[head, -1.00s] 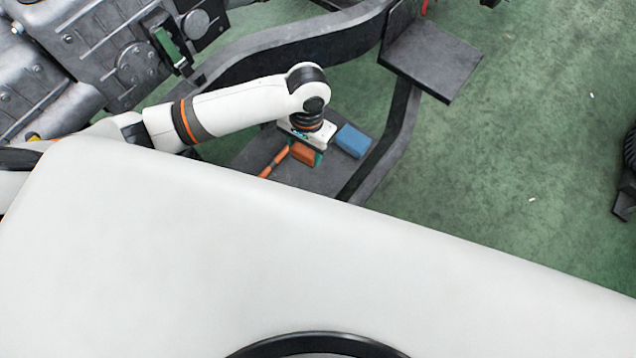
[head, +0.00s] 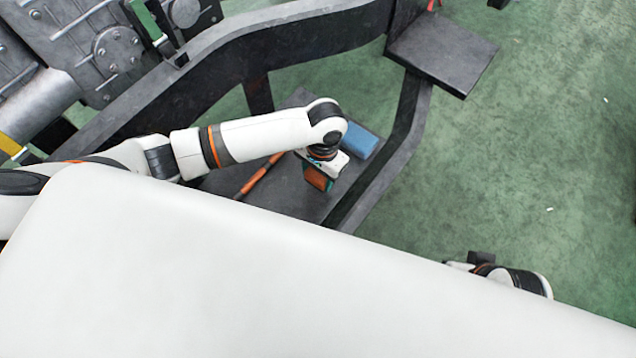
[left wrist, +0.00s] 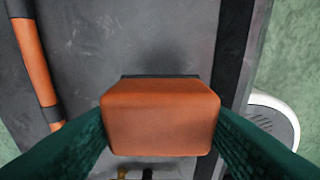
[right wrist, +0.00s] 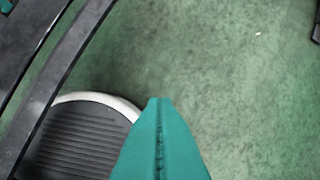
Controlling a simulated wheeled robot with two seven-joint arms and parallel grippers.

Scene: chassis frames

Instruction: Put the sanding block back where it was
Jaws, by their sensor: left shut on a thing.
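The orange-brown block (head: 316,179), which I take to be the sanding block, is in my left gripper (head: 320,172). In the left wrist view the block (left wrist: 160,120) sits between the two dark green fingers, one on each side, with a dark strip along its far edge. The gripper is shut on it, over the dark grey plate (head: 290,207). I cannot tell whether the block touches the plate. In the right wrist view my right gripper (right wrist: 160,102) has its teal fingers together with nothing between them, over the green floor.
A blue block (head: 360,141) lies on the plate just beyond the left gripper. A bar with orange sections (head: 262,174) lies left of it. A dark frame rail (head: 385,178) bounds the plate on the right. A smaller dark shelf (head: 445,50) stands at upper right.

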